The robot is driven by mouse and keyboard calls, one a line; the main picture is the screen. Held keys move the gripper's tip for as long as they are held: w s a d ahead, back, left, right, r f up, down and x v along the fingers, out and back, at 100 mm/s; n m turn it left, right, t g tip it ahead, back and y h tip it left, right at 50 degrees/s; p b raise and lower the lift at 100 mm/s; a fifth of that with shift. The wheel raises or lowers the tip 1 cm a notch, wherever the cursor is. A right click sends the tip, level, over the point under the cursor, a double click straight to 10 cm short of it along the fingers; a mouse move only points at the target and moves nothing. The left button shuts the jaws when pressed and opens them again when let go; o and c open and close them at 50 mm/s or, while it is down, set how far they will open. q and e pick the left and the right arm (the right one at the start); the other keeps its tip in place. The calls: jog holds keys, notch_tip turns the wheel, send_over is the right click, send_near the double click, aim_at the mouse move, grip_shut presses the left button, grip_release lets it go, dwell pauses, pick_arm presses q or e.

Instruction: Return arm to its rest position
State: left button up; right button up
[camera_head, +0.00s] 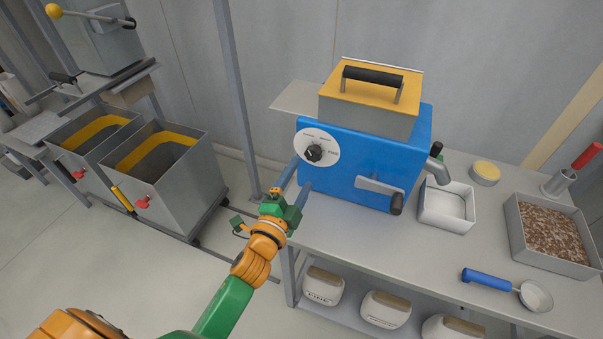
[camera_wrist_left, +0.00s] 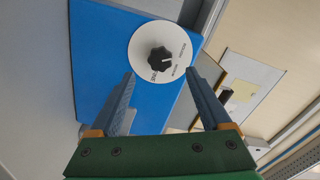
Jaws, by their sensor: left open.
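My left gripper (camera_head: 294,178) comes in from the lower left and stands at the left side of the blue machine (camera_head: 345,170). Its two fingers are apart with nothing between them, as the left wrist view (camera_wrist_left: 163,100) also shows. Just beyond the fingertips is a black knob (camera_head: 314,153) on a round white dial, which also shows in the left wrist view (camera_wrist_left: 160,60). The fingers appear apart from the knob. My right gripper is in neither view.
The machine has a yellow lid (camera_head: 375,83) and a crank (camera_head: 381,189). On the table are a white tray (camera_head: 432,222), a blue-handled scoop (camera_head: 490,280) and a tray of brown material (camera_head: 515,225). Metal bins (camera_head: 165,200) stand left; a post (camera_head: 238,100) rises behind my gripper.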

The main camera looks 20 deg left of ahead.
pick_arm(q)
jog(key=s+a+f+n+g+y, duration=0.2)
jog(key=s+a+f+n+g, duration=0.1)
jog(key=s+f+n+g, duration=0.85)
jog(key=s+d+f+g+h, duration=0.2)
jog(key=s+f+g, duration=0.1)
jog(key=s, duration=0.9)
notch_tip(320, 180, down, 10)
jog(key=s+a+f+g, duration=0.2)
jog(key=s+f, duration=1.2)
jog(key=f, duration=0.3)
jog(key=shift+s+y, duration=0.25)
jog(key=shift+y, duration=0.05)
jog(key=shift+g, duration=0.25)
